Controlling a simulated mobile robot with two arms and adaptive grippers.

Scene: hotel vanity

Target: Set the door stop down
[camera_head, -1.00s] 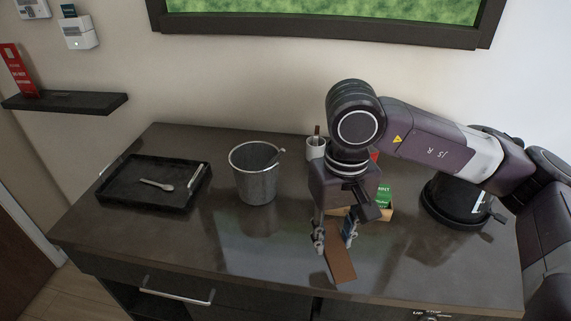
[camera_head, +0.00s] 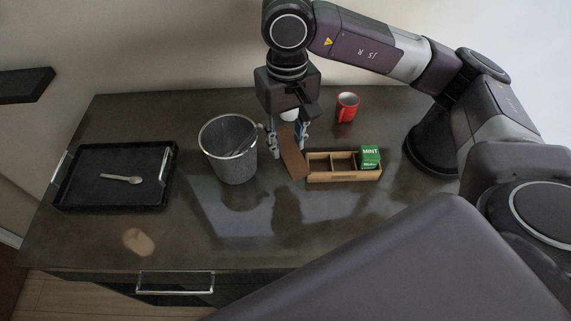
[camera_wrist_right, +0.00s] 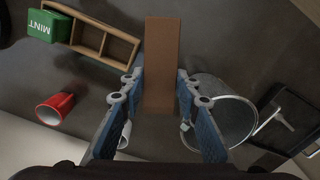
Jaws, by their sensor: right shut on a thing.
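The door stop is a brown wedge-like block (camera_head: 292,157). My right gripper (camera_head: 288,142) is shut on it, with a finger on each side. In the right wrist view the door stop (camera_wrist_right: 162,60) reaches out beyond the fingertips (camera_wrist_right: 160,90). In the head view it is tilted, between the metal bucket (camera_head: 230,160) and the wooden compartment box (camera_head: 344,176). It appears to be above the dark counter (camera_head: 200,235), with a dark reflection below; contact cannot be told. My left gripper is not in view.
A green mint box (camera_head: 369,156) sits in the right compartment of the wooden box. A red mug (camera_head: 347,107) stands behind. The counter's front middle is clear.

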